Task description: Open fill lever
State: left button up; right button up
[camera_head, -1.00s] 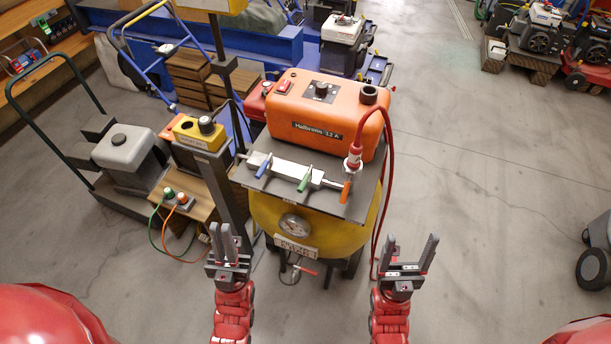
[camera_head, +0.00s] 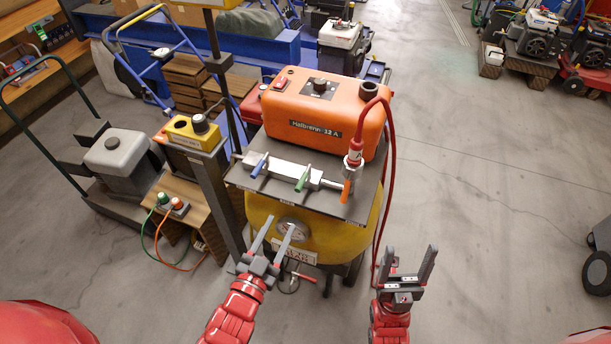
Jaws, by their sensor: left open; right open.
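An orange machine (camera_head: 318,114) sits on a grey plate above a yellow tank (camera_head: 262,212). A silver manifold (camera_head: 283,170) in front of it carries a blue lever (camera_head: 259,167), a green lever (camera_head: 303,178) and an orange lever (camera_head: 346,190). Their small labels are unreadable, so I cannot tell which is the fill lever. My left gripper (camera_head: 276,230) is open and empty, in front of the tank near its gauge and below the levers in the picture. My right gripper (camera_head: 411,256) is open and empty, to the right of the tank.
A red hose (camera_head: 391,150) loops from the manifold's right end down past the tank. A dark post (camera_head: 222,150) and a yellow control box (camera_head: 190,133) stand left. A grey plate edge (camera_head: 300,207) juts out below the levers.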

aim_at(305, 172)
pick_arm(q)
jog(key=p+x, duration=0.3)
jog(key=x, duration=1.3)
jog(key=shift+w+d+r+p, duration=0.1)
jog(key=shift+w+p, duration=0.25)
jog(key=shift+w, duration=0.25)
grip_shut()
dwell(0.4)
